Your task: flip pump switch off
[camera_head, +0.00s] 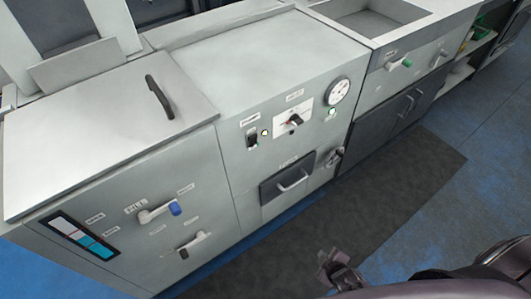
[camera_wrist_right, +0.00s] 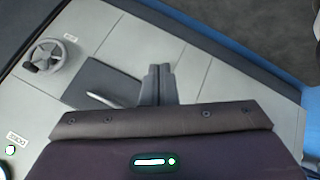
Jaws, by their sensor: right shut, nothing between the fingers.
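The pump switch (camera_head: 252,138) is a small black switch with a pale part on the grey front panel of the middle cabinet (camera_head: 300,55). My right gripper (camera_head: 328,263) is low in the head view, out in front of the cabinet and well apart from the switch. In the right wrist view its fingers (camera_wrist_right: 158,84) are together and empty, in front of the panel by a dark drawer (camera_wrist_right: 105,80). My left gripper is not in view.
Right of the switch are a black knob (camera_head: 294,119), a round gauge (camera_head: 339,91) and a green lamp (camera_head: 332,112). Below is a drawer handle (camera_head: 293,181). The left cabinet has a blue-ended lever (camera_head: 174,209). A dark mat (camera_head: 400,180) lies on the clear blue floor.

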